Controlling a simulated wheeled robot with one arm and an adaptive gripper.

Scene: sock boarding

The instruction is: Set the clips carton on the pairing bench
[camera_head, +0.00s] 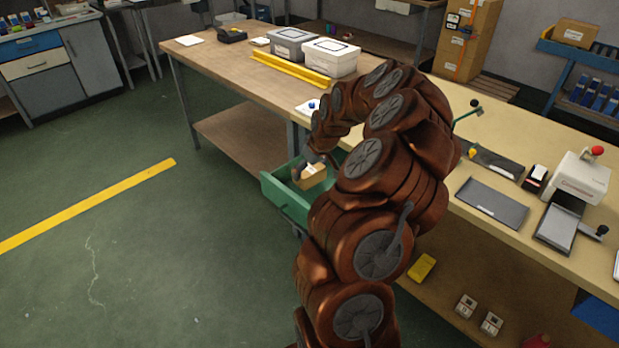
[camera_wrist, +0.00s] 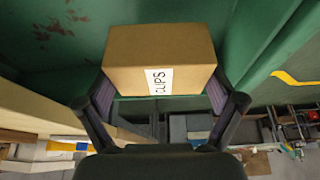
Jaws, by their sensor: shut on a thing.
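The clips carton is a small brown box (camera_head: 312,177) inside a green open drawer or bin (camera_head: 286,207) in the head view. In the wrist view the carton (camera_wrist: 150,45) fills the upper middle, and its white label reads CLIPS. My gripper (camera_wrist: 160,88) has one dark finger on each side of the carton and is shut on it. In the head view my gripper (camera_head: 306,164) is small and partly hidden by my arm. Two joined worktops stand behind, a wooden one (camera_head: 215,62) and a cream one (camera_head: 540,218); no sign tells which is the pairing bench.
Two lidded boxes, grey (camera_head: 290,45) and white (camera_head: 331,60), stand on the wooden top behind a yellow bar (camera_head: 290,71). The cream top carries dark trays (camera_head: 491,203) and a white device (camera_head: 580,178). Green floor at left is clear, with a yellow line (camera_head: 85,207).

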